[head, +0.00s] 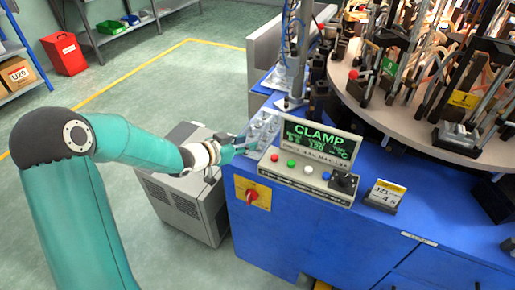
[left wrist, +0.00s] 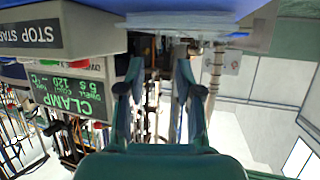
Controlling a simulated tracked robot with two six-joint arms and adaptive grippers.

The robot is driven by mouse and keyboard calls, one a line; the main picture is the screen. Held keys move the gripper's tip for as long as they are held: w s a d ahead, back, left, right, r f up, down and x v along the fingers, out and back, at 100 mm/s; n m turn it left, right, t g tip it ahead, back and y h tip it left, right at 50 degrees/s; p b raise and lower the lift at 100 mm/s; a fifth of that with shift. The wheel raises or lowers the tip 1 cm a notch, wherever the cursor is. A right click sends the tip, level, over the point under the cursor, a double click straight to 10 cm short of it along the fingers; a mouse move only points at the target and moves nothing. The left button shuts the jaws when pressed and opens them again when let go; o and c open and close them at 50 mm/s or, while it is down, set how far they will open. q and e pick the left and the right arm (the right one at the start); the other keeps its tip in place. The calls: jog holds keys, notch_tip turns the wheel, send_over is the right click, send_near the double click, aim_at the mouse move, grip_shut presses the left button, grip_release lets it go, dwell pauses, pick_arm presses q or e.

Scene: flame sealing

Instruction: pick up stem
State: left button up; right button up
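My left gripper (head: 240,148) reaches from the left to the near left corner of the blue machine, beside the control box. In the left wrist view its two fingers (left wrist: 158,72) stand apart with a gap between them, and I see nothing held. Clear, glassy pieces (head: 263,128) sit on the machine corner just beyond the gripper; they are too small to tell which is a stem. A pale, bluish translucent thing (left wrist: 185,22) shows past the fingertips in the left wrist view. My right gripper is not in view.
The control box (head: 310,168) with a lit CLAMP screen (head: 318,138) stands close right of the gripper. A pole (head: 301,50) rises behind. A round table (head: 415,110) crowded with fixtures fills the right. A grey cabinet (head: 185,190) stands below the arm. Open floor lies left.

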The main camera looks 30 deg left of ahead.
pick_arm(q)
jog(key=shift+x, duration=3)
jog(key=shift+d, duration=0.1)
grip_shut()
